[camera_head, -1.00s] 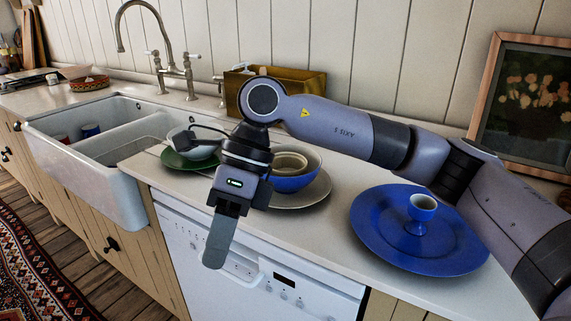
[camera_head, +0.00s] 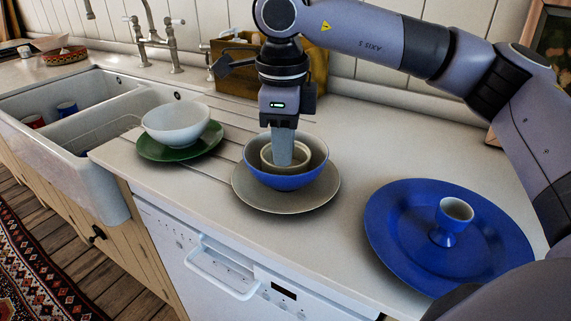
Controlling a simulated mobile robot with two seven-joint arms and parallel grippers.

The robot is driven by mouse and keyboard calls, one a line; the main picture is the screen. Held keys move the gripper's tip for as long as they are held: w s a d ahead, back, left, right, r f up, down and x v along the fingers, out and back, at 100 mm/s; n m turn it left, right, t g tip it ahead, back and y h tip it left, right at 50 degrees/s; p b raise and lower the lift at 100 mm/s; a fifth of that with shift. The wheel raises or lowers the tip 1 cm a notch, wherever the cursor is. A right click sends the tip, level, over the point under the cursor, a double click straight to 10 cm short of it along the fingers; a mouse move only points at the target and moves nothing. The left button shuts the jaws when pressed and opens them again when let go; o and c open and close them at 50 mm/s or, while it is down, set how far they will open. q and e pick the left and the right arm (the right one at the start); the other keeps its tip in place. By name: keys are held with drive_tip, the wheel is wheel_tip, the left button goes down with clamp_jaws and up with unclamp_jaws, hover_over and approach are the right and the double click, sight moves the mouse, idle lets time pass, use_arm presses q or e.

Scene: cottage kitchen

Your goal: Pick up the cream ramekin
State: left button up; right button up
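The cream ramekin (camera_head: 301,155) sits inside the blue bowl with a pale inside (camera_head: 281,182). That bowl stands on a grey plate (camera_head: 318,194) on the counter. My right gripper (camera_head: 283,161) points straight down over the bowl, its finger reaching to the ramekin and covering part of it. The fingers line up in this view, so I cannot tell whether they are open or shut, or whether they touch the ramekin. My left gripper is out of view.
A white bowl (camera_head: 174,124) on a green plate (camera_head: 184,153) stands left. A blue plate (camera_head: 390,235) holds a blue egg cup (camera_head: 444,232) at right. The sink (camera_head: 75,185) lies far left. A wooden box (camera_head: 228,66) stands behind.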

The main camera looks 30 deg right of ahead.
wheel_tip(320, 180, down, 3)
drive_tip(key=shift+w+f, duration=0.1)
drive_tip(key=shift+f, duration=0.05)
clamp_jaws()
